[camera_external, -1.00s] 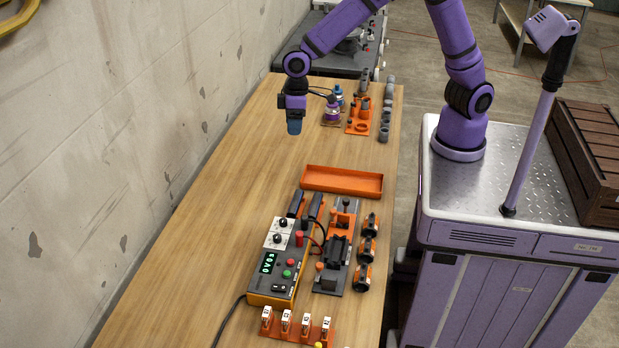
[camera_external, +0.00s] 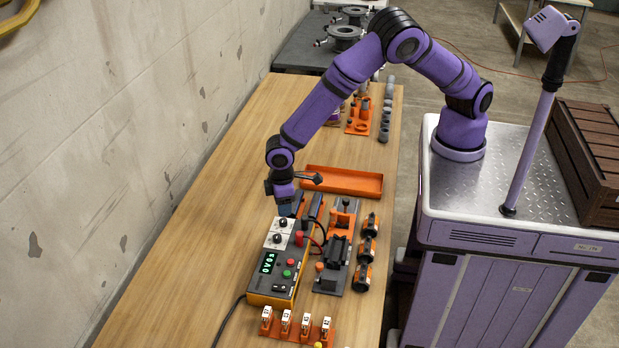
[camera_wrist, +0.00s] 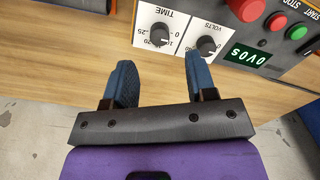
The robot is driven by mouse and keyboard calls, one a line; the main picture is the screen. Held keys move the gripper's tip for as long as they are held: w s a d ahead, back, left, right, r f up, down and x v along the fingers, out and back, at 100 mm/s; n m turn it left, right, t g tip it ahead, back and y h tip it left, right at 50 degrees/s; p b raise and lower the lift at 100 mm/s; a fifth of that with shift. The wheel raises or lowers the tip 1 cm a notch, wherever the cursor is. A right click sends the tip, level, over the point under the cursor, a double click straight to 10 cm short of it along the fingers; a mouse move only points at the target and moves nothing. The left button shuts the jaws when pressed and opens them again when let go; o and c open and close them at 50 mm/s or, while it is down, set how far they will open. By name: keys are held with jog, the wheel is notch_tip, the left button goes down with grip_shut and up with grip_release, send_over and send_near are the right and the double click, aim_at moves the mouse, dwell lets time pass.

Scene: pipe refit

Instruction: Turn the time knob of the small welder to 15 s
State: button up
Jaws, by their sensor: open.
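The small welder (camera_external: 272,287) is an orange and dark grey box on the bench, with a green display (camera_wrist: 247,55) that seems to read 0V0s. Its black time knob (camera_wrist: 159,36) sits on a white dial plate in the wrist view, left of the volts knob (camera_wrist: 205,45). I cannot read its setting surely. My gripper (camera_external: 285,212) points down at the welder's far end, by the time knob. In the wrist view my gripper (camera_wrist: 160,72) is open, its blue fingers apart and empty. The time knob appears just beyond the gap between the fingertips, apart from them.
Red and green buttons (camera_wrist: 277,22) and a red terminal (camera_wrist: 245,8) are beside the knobs. An orange tray (camera_external: 342,181) lies behind. An orange clamp fixture (camera_external: 338,240) stands right of the welder, numbered tags (camera_external: 305,325) in front. The bench left of it is clear.

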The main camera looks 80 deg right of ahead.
aim_at(283, 220)
jog(key=shift+f, duration=3.15)
jog(key=c, duration=0.9)
